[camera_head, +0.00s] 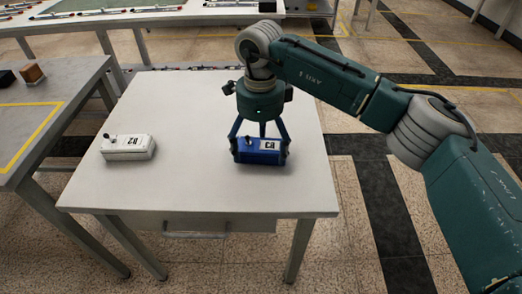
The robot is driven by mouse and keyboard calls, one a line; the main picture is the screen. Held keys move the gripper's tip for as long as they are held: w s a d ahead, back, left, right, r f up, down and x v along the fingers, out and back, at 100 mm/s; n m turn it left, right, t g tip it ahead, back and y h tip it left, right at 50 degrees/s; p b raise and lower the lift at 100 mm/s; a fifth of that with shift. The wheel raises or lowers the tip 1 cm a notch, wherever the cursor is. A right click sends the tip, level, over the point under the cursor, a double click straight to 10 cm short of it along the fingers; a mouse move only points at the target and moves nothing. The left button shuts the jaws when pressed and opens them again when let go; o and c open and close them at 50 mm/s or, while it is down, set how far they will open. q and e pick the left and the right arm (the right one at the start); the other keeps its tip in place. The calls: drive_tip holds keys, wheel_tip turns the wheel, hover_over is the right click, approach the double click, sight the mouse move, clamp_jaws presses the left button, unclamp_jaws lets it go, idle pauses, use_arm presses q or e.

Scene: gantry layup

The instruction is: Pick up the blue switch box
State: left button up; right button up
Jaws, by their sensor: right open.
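The blue switch box (259,152) sits on the white table (200,185), right of the middle. It has a pale label and a dark switch on top. My right gripper (261,146) points down from above, with its open fingers spread around the blue box at its two ends. I cannot tell whether the fingers touch it. A white switch box (128,149) lies on the left part of the same table. My left gripper is not in view.
A grey table (50,125) with a yellow line stands at the left, carrying a brown block (32,74) and a black one. A long bench (150,16) with several thin items runs along the back. The white table's front is clear.

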sight(260, 148)
drive_tip(key=shift+f, duration=0.65)
drive_tip(key=c, duration=1.4)
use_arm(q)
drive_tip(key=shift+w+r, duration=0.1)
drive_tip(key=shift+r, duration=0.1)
use_arm(e)
wheel_tip(260, 148, up, 9)
drive_tip(key=shift+r+p, duration=0.15)
drive_tip(key=shift+p, duration=0.2)
drive_tip(key=shift+r, duration=0.35)
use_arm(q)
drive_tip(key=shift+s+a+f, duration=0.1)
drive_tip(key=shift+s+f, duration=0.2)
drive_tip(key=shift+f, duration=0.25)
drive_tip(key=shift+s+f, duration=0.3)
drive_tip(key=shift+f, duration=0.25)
